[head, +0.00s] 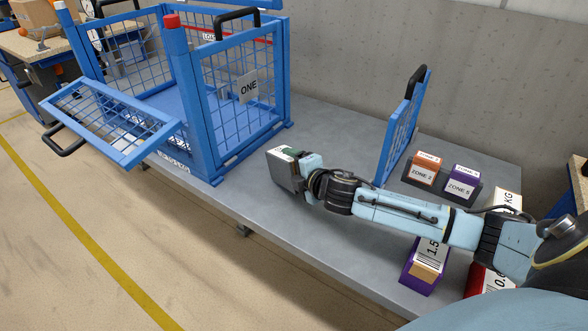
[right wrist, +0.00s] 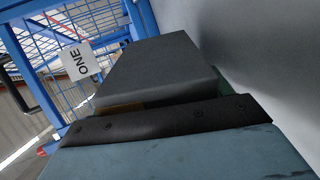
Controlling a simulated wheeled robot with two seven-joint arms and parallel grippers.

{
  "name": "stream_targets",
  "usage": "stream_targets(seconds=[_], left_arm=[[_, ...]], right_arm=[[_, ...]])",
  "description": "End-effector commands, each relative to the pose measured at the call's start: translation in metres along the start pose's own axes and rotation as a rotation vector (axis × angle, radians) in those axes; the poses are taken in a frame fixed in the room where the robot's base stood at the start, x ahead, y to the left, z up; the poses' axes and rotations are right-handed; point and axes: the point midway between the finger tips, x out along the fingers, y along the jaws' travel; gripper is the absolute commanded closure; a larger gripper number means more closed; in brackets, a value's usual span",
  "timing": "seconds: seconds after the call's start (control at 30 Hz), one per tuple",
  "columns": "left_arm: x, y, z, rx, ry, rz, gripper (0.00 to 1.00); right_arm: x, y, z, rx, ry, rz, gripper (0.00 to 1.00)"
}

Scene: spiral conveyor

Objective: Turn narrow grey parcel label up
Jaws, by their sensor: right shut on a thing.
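The narrow grey parcel (head: 285,174) is at the end of my right arm, over the grey table in the middle of the head view. My right gripper (head: 297,166) is shut on it. A white label shows on the upper side of the parcel in the head view, partly covered by the gripper. In the right wrist view the parcel (right wrist: 160,68) shows plain dark grey faces, with no label visible. Whether its underside touches the table I cannot tell. My left gripper is not in view.
A blue mesh cage (head: 246,120) marked ONE stands left of the parcel, its front flap folded down. A blue mesh panel (head: 403,128) stands behind my arm. Orange (head: 425,169) and purple (head: 461,181) zone blocks are at right. A purple parcel (head: 417,280) lies near the front edge.

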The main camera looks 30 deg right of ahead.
Motion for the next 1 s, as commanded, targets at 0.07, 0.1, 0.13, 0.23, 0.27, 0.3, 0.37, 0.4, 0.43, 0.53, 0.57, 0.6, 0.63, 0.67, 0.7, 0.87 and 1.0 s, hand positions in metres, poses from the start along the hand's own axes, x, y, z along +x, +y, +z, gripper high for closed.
stream_targets(seconds=[0.07,0.1,0.13,0.23,0.27,0.3,0.37,0.4,0.43,0.53,0.57,0.6,0.63,0.67,0.7,0.87,1.0], left_arm=[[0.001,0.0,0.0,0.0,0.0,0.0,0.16],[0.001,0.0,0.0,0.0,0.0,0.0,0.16],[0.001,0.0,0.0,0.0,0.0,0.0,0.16],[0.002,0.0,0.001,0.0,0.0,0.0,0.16],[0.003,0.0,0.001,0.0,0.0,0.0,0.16],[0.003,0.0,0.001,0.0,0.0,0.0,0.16],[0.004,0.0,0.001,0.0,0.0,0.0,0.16],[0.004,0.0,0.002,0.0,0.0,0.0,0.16],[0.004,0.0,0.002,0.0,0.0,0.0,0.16],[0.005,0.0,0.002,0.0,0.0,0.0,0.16],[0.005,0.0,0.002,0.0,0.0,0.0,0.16],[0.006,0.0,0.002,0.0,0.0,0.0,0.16],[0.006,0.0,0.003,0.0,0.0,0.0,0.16],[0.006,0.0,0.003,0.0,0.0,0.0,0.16],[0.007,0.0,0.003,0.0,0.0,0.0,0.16],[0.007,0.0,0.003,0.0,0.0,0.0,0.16],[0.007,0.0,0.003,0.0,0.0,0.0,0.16]], right_arm=[[0.001,0.003,0.0,0.0,0.001,0.007,0.7],[0.001,0.002,0.0,0.0,0.001,0.007,0.7],[0.001,0.002,0.0,0.0,0.001,0.007,0.7],[0.002,0.0,0.0,0.0,0.001,0.007,0.7],[0.002,-0.001,0.0,0.0,0.001,0.007,0.7],[0.002,-0.001,0.0,0.0,0.001,0.007,0.7],[0.002,-0.002,0.0,0.0,0.001,0.007,0.7],[0.003,-0.003,0.0,0.0,0.001,0.007,0.7],[0.003,-0.004,0.0,0.0,0.001,0.007,0.7],[0.003,-0.005,0.0,0.0,0.001,0.007,0.7],[0.004,-0.006,0.0,0.0,0.001,0.007,0.7],[0.004,-0.006,0.0,0.0,0.001,0.007,0.7],[0.004,-0.007,0.0,0.0,0.001,0.007,0.7],[0.004,-0.007,0.0,0.0,0.001,0.007,0.7],[0.004,-0.008,0.0,0.0,0.001,0.007,0.7],[0.004,-0.009,0.0,0.0,0.001,0.007,0.1],[0.004,-0.009,0.0,0.0,0.001,0.005,0.0]])
